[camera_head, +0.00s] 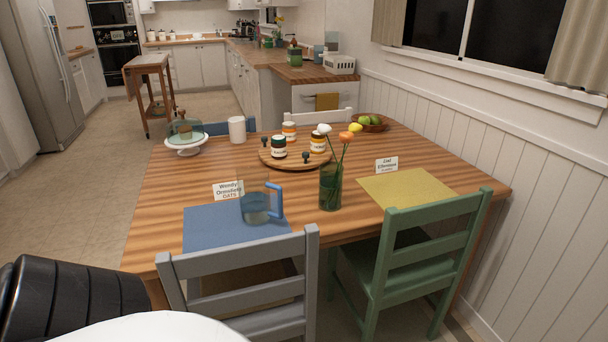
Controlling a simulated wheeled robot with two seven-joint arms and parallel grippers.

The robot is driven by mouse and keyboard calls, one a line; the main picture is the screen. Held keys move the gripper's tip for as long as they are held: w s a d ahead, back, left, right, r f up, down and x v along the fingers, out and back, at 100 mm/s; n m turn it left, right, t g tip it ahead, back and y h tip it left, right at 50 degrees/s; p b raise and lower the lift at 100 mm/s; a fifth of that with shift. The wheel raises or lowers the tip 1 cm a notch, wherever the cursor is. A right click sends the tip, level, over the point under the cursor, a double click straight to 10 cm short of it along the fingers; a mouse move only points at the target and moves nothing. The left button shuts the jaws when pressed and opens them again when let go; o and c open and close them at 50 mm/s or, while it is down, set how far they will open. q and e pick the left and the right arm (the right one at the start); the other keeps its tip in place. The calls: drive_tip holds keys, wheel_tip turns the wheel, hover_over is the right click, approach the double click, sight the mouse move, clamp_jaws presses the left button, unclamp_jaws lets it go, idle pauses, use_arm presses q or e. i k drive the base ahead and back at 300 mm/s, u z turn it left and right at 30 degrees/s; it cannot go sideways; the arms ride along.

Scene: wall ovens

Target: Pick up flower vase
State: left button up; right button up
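The flower vase (330,188) is a dark green glass vase standing upright on the wooden dining table (165,225). It holds a few flowers (346,138) with white, orange and yellow heads on thin stems. It stands near the front of the table, between the blue and yellow placemats, behind the gap between two chairs. Neither of my grippers is in view. A black ribbed part and a white rounded part, both mine, show at the lower left and bottom, well short of the vase.
A grey chair (250,292) and a green chair (412,250) block the table's near side. A mug (256,207) stands left of the vase. A round wooden tray (290,163) with jars is behind it. A panelled wall bounds the right; open floor (75,205) lies left.

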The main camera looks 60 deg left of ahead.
sight(332, 174)
drive_tip(key=u, duration=1.85)
